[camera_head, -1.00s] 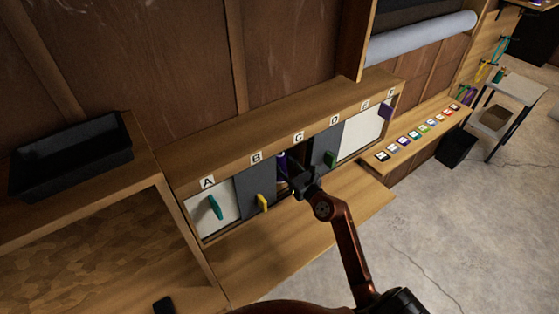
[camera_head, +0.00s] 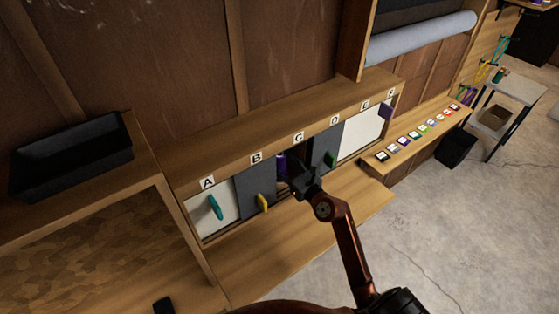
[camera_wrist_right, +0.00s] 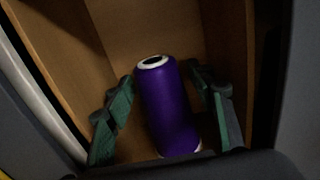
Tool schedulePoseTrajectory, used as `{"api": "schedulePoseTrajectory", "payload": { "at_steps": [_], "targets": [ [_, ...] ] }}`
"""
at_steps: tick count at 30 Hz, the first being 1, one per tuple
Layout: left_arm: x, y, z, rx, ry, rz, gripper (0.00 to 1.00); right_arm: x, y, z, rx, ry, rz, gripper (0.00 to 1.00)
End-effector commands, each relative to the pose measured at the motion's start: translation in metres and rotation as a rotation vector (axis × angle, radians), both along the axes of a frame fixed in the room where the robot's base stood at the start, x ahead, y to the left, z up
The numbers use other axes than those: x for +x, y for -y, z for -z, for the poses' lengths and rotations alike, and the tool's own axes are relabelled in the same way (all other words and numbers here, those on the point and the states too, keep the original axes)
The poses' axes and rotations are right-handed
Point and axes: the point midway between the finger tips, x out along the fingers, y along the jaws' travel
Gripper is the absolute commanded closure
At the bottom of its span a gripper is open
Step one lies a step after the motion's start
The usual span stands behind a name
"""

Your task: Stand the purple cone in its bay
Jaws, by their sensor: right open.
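The purple cone (camera_head: 282,163), a thread cone with pale ends, stands in the open bay under label C (camera_head: 298,138). In the right wrist view the cone (camera_wrist_right: 170,108) looks upright on the bay floor, close to the opening. My right gripper (camera_head: 293,177) is at the bay's mouth. It is open, with its green-padded fingers (camera_wrist_right: 163,105) on either side of the cone and a visible gap on each side. The cone's lower end is partly hidden in the head view. My left gripper is not in view.
Grey panels with a yellow handle (camera_head: 263,203) and a green handle (camera_head: 331,159) flank the open bay. White panels with teal (camera_head: 215,207) and purple (camera_head: 385,111) handles are farther out. A wooden ledge (camera_head: 290,237) runs below. A black tray (camera_head: 70,157) sits at left.

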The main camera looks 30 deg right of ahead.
Motion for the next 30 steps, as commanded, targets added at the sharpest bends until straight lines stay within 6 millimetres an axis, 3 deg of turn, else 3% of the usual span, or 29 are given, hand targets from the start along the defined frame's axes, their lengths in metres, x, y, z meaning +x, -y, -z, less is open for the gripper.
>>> {"api": "schedulePoseTrajectory", "payload": {
  "at_steps": [15,21,30],
  "targets": [
    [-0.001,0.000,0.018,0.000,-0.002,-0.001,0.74,-0.098,0.008,0.004,-0.001,-0.004,0.000,0.49],
    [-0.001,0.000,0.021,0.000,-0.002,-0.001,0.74,-0.114,0.009,0.003,-0.001,-0.003,0.000,0.49],
    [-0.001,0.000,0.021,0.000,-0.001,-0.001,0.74,-0.116,0.009,0.002,0.000,-0.002,0.000,0.49]
  ]
}}
